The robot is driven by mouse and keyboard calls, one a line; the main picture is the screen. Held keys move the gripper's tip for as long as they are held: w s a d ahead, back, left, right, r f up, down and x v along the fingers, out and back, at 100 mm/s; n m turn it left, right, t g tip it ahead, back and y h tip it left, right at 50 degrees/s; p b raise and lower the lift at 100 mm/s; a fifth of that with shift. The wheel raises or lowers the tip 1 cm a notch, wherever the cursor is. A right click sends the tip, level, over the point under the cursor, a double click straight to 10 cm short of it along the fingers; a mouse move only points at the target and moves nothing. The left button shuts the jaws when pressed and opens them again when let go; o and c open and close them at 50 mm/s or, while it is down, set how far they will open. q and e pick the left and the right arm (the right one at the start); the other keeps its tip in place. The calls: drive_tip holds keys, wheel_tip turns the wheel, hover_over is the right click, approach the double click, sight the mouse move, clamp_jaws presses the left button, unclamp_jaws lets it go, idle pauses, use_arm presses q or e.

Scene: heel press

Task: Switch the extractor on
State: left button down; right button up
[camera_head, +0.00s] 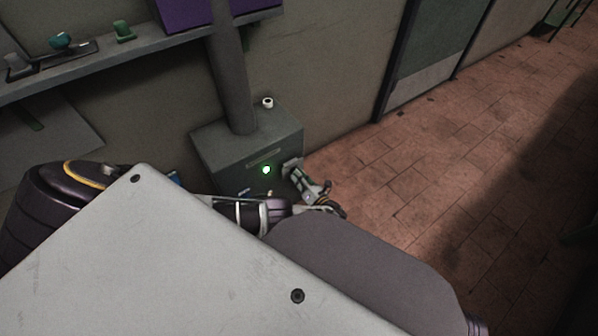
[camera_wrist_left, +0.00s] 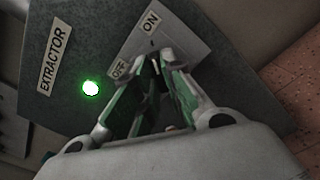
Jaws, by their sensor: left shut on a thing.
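The extractor (camera_head: 222,150) is a grey box against the wall with a thick pipe rising from its top. Its green lamp (camera_head: 266,170) is lit on the front; the lamp also shows in the left wrist view (camera_wrist_left: 91,88), beside the EXTRACTOR label (camera_wrist_left: 56,58). A lighter switch plate (camera_wrist_left: 178,50) carries an ON label (camera_wrist_left: 152,19) and an OFF label (camera_wrist_left: 120,69). My left gripper (camera_head: 293,168) is at the box's front right. In the left wrist view its fingertips (camera_wrist_left: 158,62) meet over the plate, shut on the switch, which they hide. My right gripper is not in view.
A shelf (camera_head: 160,45) with small items runs along the wall at upper left. A small white cup-like object (camera_head: 267,102) stands on the box top. A door (camera_head: 435,50) is farther right. The tiled floor (camera_head: 400,180) right of the box is clear.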

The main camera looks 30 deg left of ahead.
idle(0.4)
use_arm(q)
drive_tip(key=c, duration=1.5)
unclamp_jaws()
drive_tip(key=shift+r, duration=0.95)
wheel_tip(320, 180, up, 8)
idle(0.6)
